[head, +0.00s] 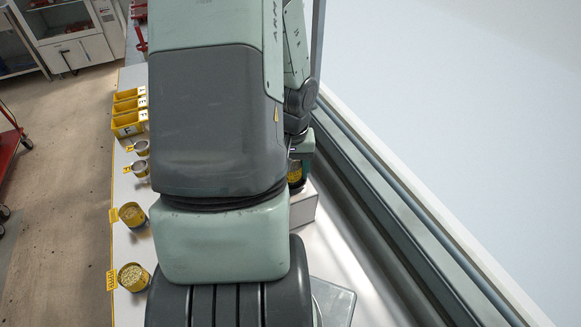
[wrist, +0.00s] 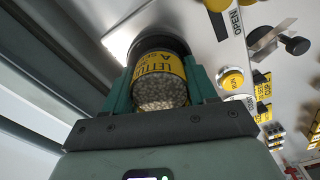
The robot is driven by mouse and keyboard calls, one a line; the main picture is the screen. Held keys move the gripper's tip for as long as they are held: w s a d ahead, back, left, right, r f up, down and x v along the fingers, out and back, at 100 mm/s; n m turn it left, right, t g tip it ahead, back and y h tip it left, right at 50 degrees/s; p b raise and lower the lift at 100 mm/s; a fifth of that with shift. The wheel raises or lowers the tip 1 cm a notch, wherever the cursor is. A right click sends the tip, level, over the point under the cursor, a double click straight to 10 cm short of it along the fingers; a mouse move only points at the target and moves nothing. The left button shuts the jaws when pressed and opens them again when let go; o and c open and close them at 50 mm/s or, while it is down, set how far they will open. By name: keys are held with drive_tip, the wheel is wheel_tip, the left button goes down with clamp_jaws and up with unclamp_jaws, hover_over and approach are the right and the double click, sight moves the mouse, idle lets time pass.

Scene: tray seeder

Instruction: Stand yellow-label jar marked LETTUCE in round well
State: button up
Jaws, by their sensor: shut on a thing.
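A jar with a yellow label (wrist: 158,68) is between the two green fingers of my gripper (wrist: 160,80) in the wrist view. My gripper is shut on the jar's sides. A dark round shape (wrist: 160,46) shows just beyond the jar; I cannot tell whether it is the jar's base or the round well. In the head view the jar (head: 295,173) shows partly behind my arm, under the gripper and close above or on a grey block (head: 303,207). Its contact below is hidden.
Two yellow-labelled seed jars (head: 134,277) (head: 132,215), two small metal cups (head: 141,148) (head: 140,168) and yellow bins (head: 128,122) line the table's left side. A metal rail runs along the right.

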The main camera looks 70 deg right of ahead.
drive_tip(key=shift+w+a+f, duration=0.1)
drive_tip(key=shift+a+f, duration=0.05)
drive_tip(key=shift+f, duration=0.25)
drive_tip(key=shift+r, duration=1.55)
drive_tip(key=shift+n, duration=0.4)
drive_tip(key=shift+f, duration=0.1)
drive_tip(key=shift+f, duration=0.15)
drive_tip(key=shift+f, duration=1.05)
